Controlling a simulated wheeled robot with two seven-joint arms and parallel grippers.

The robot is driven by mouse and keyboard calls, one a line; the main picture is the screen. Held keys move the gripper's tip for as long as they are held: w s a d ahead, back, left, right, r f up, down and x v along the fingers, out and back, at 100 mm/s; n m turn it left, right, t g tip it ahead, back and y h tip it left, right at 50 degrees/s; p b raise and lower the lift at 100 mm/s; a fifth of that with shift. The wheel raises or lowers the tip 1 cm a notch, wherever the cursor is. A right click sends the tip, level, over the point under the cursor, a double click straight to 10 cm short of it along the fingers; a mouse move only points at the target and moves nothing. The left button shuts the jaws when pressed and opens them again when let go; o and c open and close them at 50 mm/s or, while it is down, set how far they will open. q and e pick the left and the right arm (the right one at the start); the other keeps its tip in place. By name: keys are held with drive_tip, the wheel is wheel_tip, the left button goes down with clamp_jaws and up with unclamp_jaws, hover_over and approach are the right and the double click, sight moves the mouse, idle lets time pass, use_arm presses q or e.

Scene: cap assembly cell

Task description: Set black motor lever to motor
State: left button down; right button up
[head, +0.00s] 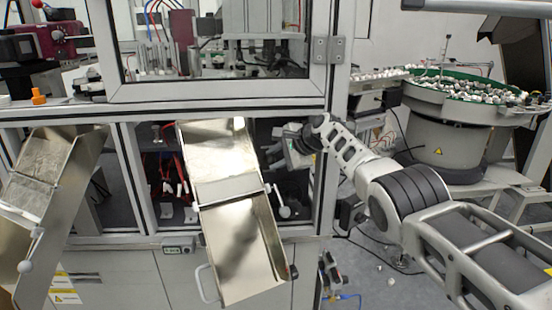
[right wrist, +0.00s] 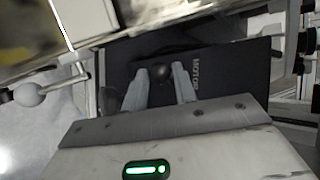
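In the right wrist view a black ball knob (right wrist: 160,71) of a lever shows between my right gripper's fingertips (right wrist: 161,80). It sits in front of a dark panel (right wrist: 225,68) with the white word MOTOR printed at its right. The two fingers stand apart, one on each side of the knob, with a gap visible; I cannot tell whether they touch it. My left gripper is not in view.
A metal chute (head: 238,250) with a white-knobbed handle (head: 284,212) stands close left of my right gripper; the white knob (right wrist: 28,95) also shows in the wrist view. The cabinet post (head: 328,180) is close on the right. Another chute (head: 75,165) stands far left.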

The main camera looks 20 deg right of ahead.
drive_tip(key=o, duration=0.3)
drive_tip(key=shift+s+d+r+p, duration=0.25)
drive_tip(key=shift+r+p, duration=0.25)
drive_tip(key=shift+p, duration=0.4)
drive_tip(key=shift+s+d+r+p, duration=0.2)
drive_tip(key=shift+r+p, duration=0.05)
drive_tip(key=shift+p, duration=0.25)
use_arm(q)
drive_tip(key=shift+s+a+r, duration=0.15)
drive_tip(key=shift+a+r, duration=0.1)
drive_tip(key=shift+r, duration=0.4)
use_arm(e)
drive_tip(key=v, duration=1.4)
drive_tip(key=shift+s+f, duration=0.2)
drive_tip(key=shift+f, duration=0.05)
